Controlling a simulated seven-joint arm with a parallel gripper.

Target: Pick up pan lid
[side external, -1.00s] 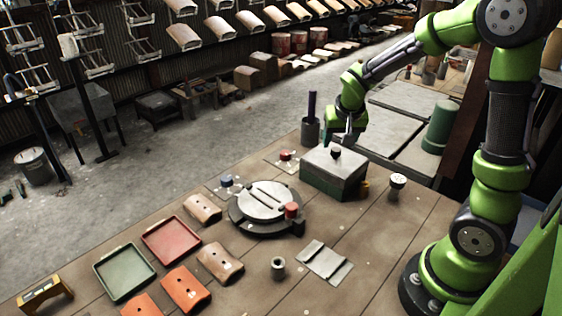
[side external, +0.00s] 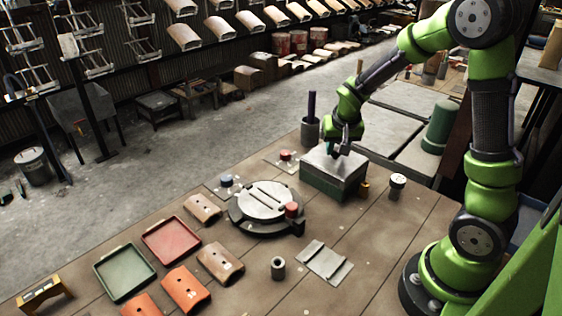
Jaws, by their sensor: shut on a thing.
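The pan lid (side external: 347,167) is a flat grey cover with a small dark knob at its top. It lies level on a green box-shaped pan (side external: 325,188) at the back middle of the table. My gripper (side external: 336,151) is directly above the lid, pointing down, and is shut on the lid's knob. The knob is mostly hidden behind the fingers. I see no clear gap between lid and pan.
A grey cup with a dark handle (side external: 310,128) stands close behind the pan. A round fixture (side external: 264,203) is at its left front.

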